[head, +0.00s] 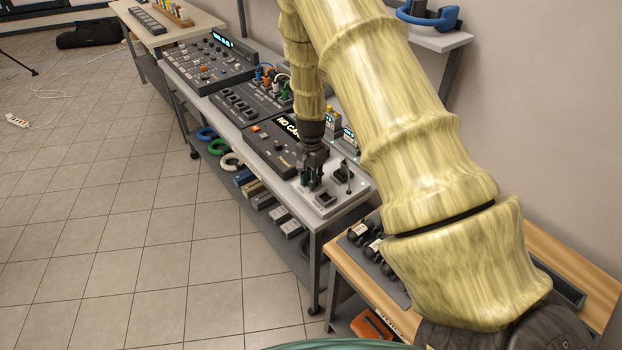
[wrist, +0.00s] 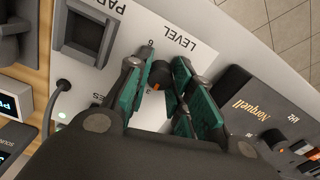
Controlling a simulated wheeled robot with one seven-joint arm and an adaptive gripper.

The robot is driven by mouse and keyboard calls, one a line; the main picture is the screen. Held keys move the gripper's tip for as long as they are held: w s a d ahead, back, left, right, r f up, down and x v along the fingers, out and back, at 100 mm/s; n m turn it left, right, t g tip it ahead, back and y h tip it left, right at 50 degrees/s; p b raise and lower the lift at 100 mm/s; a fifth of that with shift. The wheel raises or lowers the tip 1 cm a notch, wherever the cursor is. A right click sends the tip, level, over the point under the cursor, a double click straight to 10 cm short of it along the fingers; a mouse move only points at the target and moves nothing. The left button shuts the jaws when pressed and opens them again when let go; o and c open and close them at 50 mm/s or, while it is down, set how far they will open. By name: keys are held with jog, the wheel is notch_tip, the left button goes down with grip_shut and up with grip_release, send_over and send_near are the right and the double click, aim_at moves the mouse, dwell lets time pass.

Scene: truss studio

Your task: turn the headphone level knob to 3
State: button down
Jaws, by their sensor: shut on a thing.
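The level knob (wrist: 160,73) is a small dark knob with an orange mark, on a pale panel with the printed word LEVEL beside it in the wrist view. In the head view my gripper (head: 311,178) points down at the pale panel (head: 325,211) at the near end of the bench, and the knob cannot be made out there.
A dark square part (wrist: 85,30) stands on the same panel. A dark Norquell unit (wrist: 260,120) lies close by my fingers. Mixers (head: 207,66) and other consoles fill the bench farther back. A wooden table (head: 350,285) stands at the near end. The tiled floor (head: 120,200) at left is mostly clear.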

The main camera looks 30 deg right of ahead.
jog(key=shift+w+d+r, duration=0.2)
jog(key=shift+w, duration=0.05)
jog(key=c, duration=1.3)
grip_release()
jog(key=shift+o, duration=0.5)
jog(key=shift+s+f, duration=0.1)
jog(key=shift+a, duration=0.1)
notch_tip(320, 180, up, 12)
